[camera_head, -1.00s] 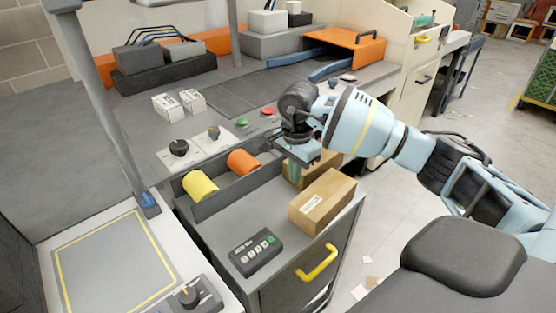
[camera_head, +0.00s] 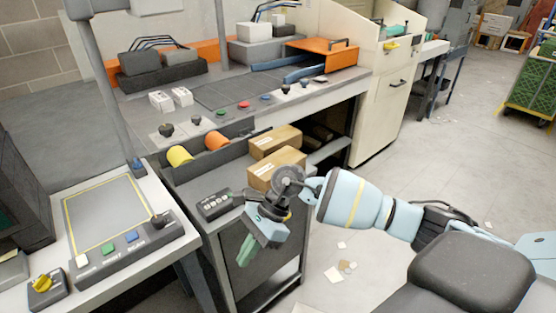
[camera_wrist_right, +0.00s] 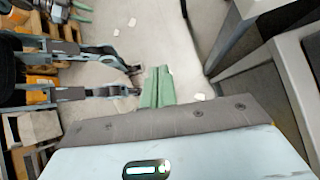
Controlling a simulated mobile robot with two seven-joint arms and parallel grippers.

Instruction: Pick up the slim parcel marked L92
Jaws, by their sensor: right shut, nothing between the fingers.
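Two brown cardboard parcels lie on the grey cart in the head view, a far parcel (camera_head: 272,142) and a near parcel (camera_head: 264,178). The near one bears a white label too small to read, so I cannot tell which parcel, if either, is marked L92. My right gripper (camera_head: 246,254) is shut and empty, its green fingers pointing down in front of the cart, nearer than the parcels. My right wrist hides part of the near parcel's right side. The shut fingers also show in the right wrist view (camera_wrist_right: 158,88), over pale floor. My left gripper is not in view.
A control panel (camera_head: 112,210) stands left. Floor (camera_head: 400,260) at right is mostly clear, with paper scraps.

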